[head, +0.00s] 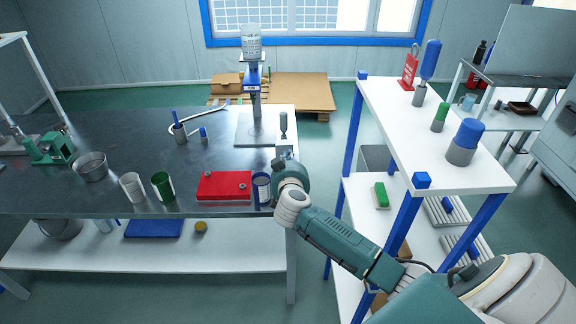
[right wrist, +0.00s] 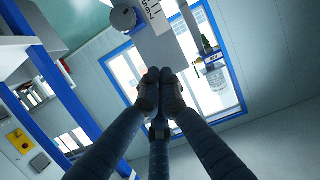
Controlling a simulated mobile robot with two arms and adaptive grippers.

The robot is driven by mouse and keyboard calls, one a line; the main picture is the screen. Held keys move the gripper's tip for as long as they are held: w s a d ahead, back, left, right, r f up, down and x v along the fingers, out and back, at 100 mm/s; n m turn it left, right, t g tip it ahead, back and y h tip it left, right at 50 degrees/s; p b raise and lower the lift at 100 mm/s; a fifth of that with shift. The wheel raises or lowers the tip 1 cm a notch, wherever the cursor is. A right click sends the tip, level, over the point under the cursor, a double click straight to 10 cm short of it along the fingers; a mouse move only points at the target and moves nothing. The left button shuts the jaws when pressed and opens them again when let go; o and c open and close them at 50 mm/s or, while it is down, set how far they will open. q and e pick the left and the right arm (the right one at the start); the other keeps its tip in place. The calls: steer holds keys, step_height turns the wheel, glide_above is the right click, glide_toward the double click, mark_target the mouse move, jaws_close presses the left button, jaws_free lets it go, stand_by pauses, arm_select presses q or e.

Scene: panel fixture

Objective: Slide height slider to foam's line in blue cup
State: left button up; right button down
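The blue cup (head: 262,190) stands at the front right corner of the dark table, with white marking on its side. My right gripper (head: 284,155) is just right of and above it, over the table edge. In the right wrist view the fingers (right wrist: 160,76) point upward and their tips are together; nothing clear shows between them. A pale bar with printed digits (right wrist: 150,12) and a round grey knob (right wrist: 123,18) show beyond the tips. A small grey upright piece (head: 283,124) stands behind my gripper; I cannot tell whether it is the height slider. Foam is not visible.
A red block (head: 224,187), a green cup (head: 162,186), a white cup (head: 133,187) and a metal bowl (head: 91,166) share the table (head: 75,207). A bottle stand (head: 256,90) rises behind. The white shelf (head: 400,115) with blue posts is to the right.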

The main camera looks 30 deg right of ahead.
steer(key=f, duration=0.1)
steer(key=w+f, duration=0.1)
steer(key=shift+d+f, duration=0.3)
steer(key=shift+f+b, duration=0.35)
steer(key=shift+f, duration=0.45)
